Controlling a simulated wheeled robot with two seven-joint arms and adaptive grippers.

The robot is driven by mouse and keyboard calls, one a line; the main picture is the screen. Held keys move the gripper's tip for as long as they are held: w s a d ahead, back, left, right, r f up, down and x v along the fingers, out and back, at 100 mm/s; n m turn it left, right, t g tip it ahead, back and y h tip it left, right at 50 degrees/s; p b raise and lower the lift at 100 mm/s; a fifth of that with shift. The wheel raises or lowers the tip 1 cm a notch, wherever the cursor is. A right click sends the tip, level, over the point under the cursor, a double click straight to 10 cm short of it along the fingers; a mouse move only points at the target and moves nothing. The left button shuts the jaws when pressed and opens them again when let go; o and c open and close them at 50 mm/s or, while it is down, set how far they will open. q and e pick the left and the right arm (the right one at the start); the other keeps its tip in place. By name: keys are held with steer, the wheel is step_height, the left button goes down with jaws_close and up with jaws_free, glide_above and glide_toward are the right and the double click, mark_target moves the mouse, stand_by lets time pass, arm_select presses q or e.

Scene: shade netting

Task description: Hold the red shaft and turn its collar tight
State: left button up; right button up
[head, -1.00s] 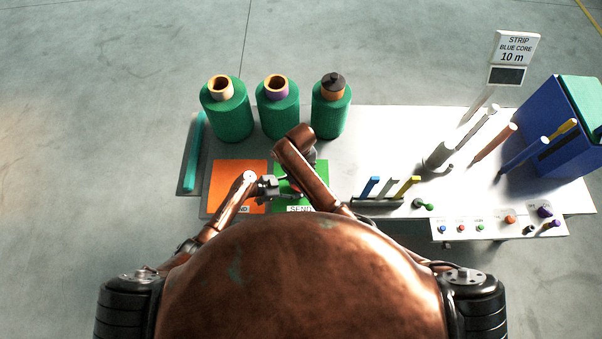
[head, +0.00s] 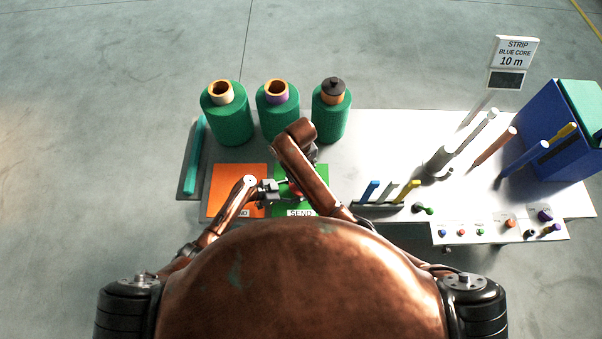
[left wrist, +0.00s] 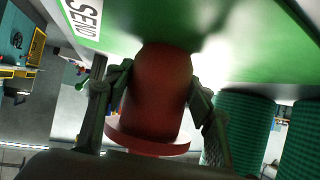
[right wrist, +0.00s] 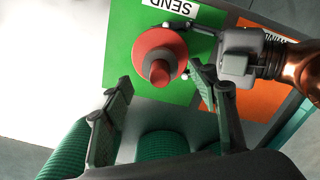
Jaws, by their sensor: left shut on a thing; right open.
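The red shaft (left wrist: 155,95) stands over the green SEND mat (right wrist: 125,60), with a wide red disc (left wrist: 148,138) at one end. In the right wrist view the disc (right wrist: 150,45) faces me, with a greyish ring and red stub (right wrist: 157,72) at its centre. I cannot tell which part is the collar. My left gripper (left wrist: 158,105) has a finger on each side of the shaft and is shut on it. My right gripper (right wrist: 162,100) is open and empty, its fingers short of the stub. In the head view my right arm partly hides the shaft (head: 295,190).
Several green spools (head: 228,120) stand behind the mats. An orange mat (head: 235,180) lies to the left. Coloured strips in a rack (head: 375,205), upright rods (head: 495,145), a blue bin (head: 550,115) and a button panel (head: 500,230) occupy the right.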

steer(key=o, duration=0.5)
steer(key=shift+o, duration=0.2)
arm_select(q)
steer(key=o, duration=1.6)
steer(key=shift+o, duration=0.2)
steer(key=v, duration=1.2)
steer(key=shift+a+f, duration=0.1)
